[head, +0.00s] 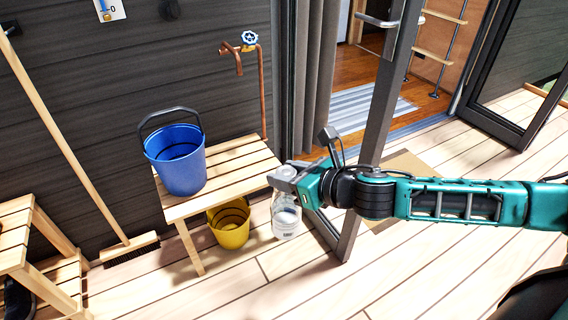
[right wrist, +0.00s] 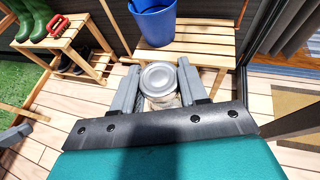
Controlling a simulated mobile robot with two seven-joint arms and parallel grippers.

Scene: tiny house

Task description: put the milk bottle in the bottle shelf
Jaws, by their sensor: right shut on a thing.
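The milk bottle (head: 286,218) is clear glass and hangs upright from my right gripper (head: 283,180), beside the right end of the slatted bench. In the right wrist view, the round grey top of the bottle (right wrist: 158,77) sits between the two fingers of my right gripper (right wrist: 157,80), which is shut on it. The bottle's lower part is mostly hidden in that view. I cannot make out a bottle shelf in either view.
A blue bucket (head: 178,165) stands on the slatted bench (head: 235,163), with a yellow bucket (head: 229,226) beneath. A broom (head: 70,150) leans on the dark wall. Green boots (right wrist: 38,22) stand on a wooden rack (right wrist: 70,38). An open glass door (head: 385,85) is close behind my right arm.

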